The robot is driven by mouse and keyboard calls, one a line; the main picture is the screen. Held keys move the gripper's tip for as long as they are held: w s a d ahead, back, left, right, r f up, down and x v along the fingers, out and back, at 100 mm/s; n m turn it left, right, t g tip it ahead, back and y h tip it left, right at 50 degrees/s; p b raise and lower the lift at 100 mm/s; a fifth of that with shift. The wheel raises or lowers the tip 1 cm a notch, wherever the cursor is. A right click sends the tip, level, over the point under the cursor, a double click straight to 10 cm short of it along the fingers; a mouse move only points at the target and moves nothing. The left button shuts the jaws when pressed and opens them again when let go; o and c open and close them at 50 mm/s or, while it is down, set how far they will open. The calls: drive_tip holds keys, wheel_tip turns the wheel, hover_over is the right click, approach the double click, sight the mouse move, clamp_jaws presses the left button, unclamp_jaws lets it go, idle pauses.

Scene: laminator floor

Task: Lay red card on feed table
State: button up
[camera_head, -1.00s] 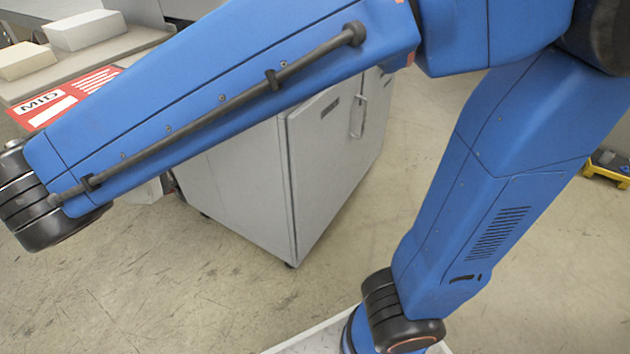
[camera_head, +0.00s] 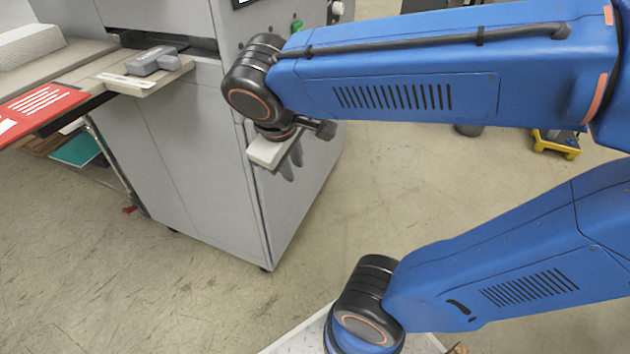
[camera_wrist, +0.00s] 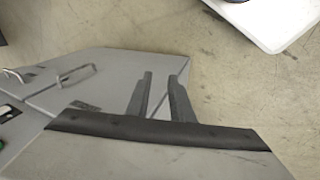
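The red card (camera_head: 42,107), printed with white lines and partly cut off by the left edge, lies flat at the near edge of a grey ledge on the machine. I take this ledge to be the feed table (camera_head: 75,84). My gripper (camera_head: 288,170) hangs pointing down in front of the grey cabinet, well to the right of the card. In the wrist view its two dark fingers (camera_wrist: 162,97) stand apart with nothing between them. The card is not in the wrist view.
A grey tool-like block (camera_head: 155,61) lies on a small shelf right of the card. The grey machine cabinet (camera_head: 200,165) stands behind my gripper. A teal sheet (camera_head: 76,150) shows lower at left. A yellow item (camera_head: 556,143) is on the floor at right. Floor in front is clear.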

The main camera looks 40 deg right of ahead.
drive_tip(key=shift+s+d+f+m+t+y, duration=0.3)
drive_tip(key=shift+s+d+f+m+y, duration=0.2)
drive_tip(key=shift+s+m, duration=0.3)
drive_tip(key=shift+s+d+f+m+t+y, duration=0.35)
drive_tip(key=shift+s+m+y, duration=0.2)
drive_tip(key=shift+s+m, duration=0.25)
drive_tip(key=shift+s+d+f+m+t+y, duration=0.25)
drive_tip(key=shift+s+d+f+m+y, duration=0.25)
drive_tip(key=shift+s+m, duration=0.3)
drive_tip(key=shift+a, duration=0.15)
